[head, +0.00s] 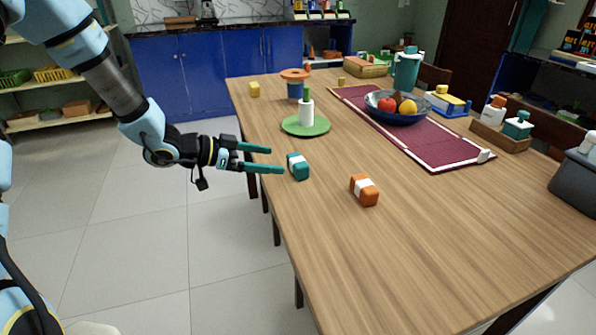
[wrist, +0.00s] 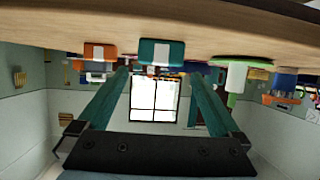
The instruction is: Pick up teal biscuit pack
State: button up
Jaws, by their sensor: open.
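The teal biscuit pack (head: 298,166) has a white band and rests on the wooden table near its left edge in the head view. My gripper (head: 277,160) is open, with its two teal fingers pointing at the pack from the left, the tips just short of it. In the wrist view, which is upside down, the teal pack (wrist: 161,52) appears ahead, roughly in line with the gap between the fingers (wrist: 160,85). Nothing is between the fingers.
An orange pack (head: 364,189) lies nearer on the wooden table (head: 420,240). A green plate (head: 292,126) with a white-and-green bottle (head: 306,112) stands behind the teal pack. A maroon runner (head: 440,150) carries a blue fruit bowl (head: 380,112). The table's near part is clear.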

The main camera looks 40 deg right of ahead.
aim_at(291, 162)
jog(key=p+x, duration=0.1)
jog(key=x, duration=0.8)
jog(key=shift+w+f, duration=0.1)
jog(key=shift+f, duration=0.05)
jog(key=c, duration=1)
